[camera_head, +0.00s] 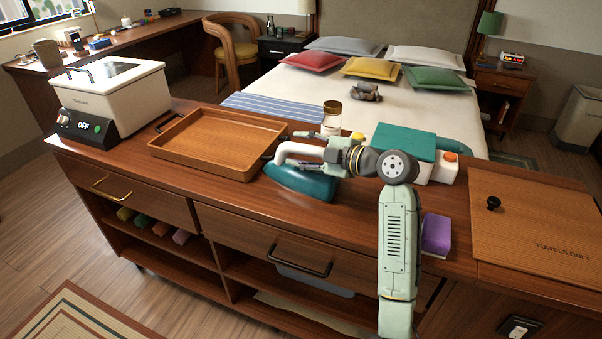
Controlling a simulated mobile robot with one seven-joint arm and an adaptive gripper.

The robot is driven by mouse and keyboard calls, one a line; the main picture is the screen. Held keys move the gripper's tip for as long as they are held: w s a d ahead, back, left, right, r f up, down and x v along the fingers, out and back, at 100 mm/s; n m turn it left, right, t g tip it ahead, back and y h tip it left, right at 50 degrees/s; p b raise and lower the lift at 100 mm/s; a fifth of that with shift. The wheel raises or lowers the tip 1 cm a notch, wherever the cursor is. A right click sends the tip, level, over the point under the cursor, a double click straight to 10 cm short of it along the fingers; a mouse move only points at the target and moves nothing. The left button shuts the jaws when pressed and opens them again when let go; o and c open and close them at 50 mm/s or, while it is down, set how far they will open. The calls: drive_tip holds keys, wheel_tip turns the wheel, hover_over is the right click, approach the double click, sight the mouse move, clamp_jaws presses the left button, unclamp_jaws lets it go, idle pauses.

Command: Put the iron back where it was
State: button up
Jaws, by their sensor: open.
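The iron (303,183) has a teal body and a white handle. It sits on the wooden counter, close to the right end of the wooden tray (172,160). My gripper (299,148) comes in from the right at the height of the iron's handle. It is open, with its fingers at the handle. I cannot tell whether they touch it. My wrist and fingers hide part of the handle.
A white appliance (118,98) marked OFF stands at the counter's left end. A jar (331,117) and a teal-topped white box (408,145) stand behind my arm. A purple sponge (436,235) lies right of it. A "TOWELS ONLY" lid (545,220) covers the right end.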

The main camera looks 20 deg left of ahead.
drive_tip(key=shift+w+a+f, duration=0.1)
drive_tip(key=shift+a, duration=0.05)
drive_tip(key=shift+c, duration=0.5)
clamp_jaws()
idle(0.4)
